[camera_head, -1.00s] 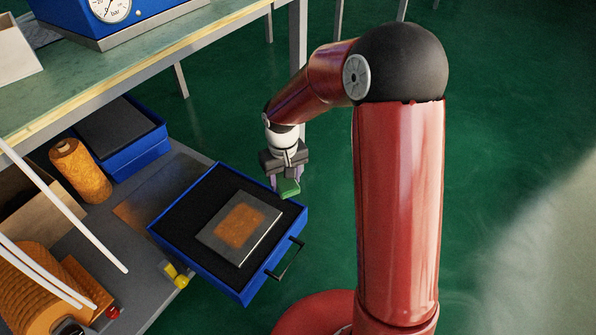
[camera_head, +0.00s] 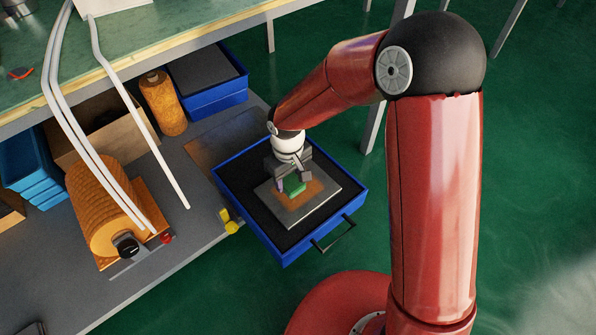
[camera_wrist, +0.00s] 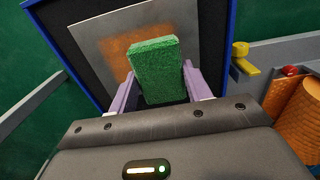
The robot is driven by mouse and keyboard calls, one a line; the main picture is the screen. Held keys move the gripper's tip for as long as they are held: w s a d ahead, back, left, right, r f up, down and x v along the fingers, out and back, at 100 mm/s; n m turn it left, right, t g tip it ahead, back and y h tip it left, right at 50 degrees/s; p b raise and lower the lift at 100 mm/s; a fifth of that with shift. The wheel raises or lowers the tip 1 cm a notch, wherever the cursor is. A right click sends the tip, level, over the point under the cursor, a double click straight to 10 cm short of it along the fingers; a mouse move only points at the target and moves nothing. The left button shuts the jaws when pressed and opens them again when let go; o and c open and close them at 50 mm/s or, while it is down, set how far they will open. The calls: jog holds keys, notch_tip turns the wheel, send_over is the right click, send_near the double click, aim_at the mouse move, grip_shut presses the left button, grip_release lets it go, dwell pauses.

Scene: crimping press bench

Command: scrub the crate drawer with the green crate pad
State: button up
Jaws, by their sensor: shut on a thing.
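The green crate pad (camera_head: 294,186) is held between the fingers of my gripper (camera_head: 292,184). In the wrist view the pad (camera_wrist: 158,68) fills the space between the two purple fingers (camera_wrist: 160,88). The blue crate drawer (camera_head: 236,203) is pulled out from the lower shelf and has a dark lining. A grey plate (camera_head: 322,205) with a rusty orange patch (camera_head: 309,192) lies in it. The pad is over this patch; I cannot tell whether it touches. In the wrist view the plate (camera_wrist: 88,28) and patch (camera_wrist: 120,42) show beyond the pad.
A black handle (camera_head: 335,237) sticks out from the drawer front. On the shelf are a yellow valve (camera_head: 229,222), an orange spool (camera_head: 163,104), a blue box (camera_head: 216,98) and a ribbed orange roll (camera_head: 98,208). White tubes (camera_head: 160,165) hang from the bench. Green floor lies open at right.

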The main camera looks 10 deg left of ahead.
aim_at(290, 188)
jog(key=shift+f, duration=0.1)
jog(key=shift+f+b, duration=2)
jog(key=shift+f, duration=0.35)
jog(key=shift+d+f+b, duration=0.1)
jog(key=shift+f+b, duration=0.3)
jog(key=shift+f, duration=0.15)
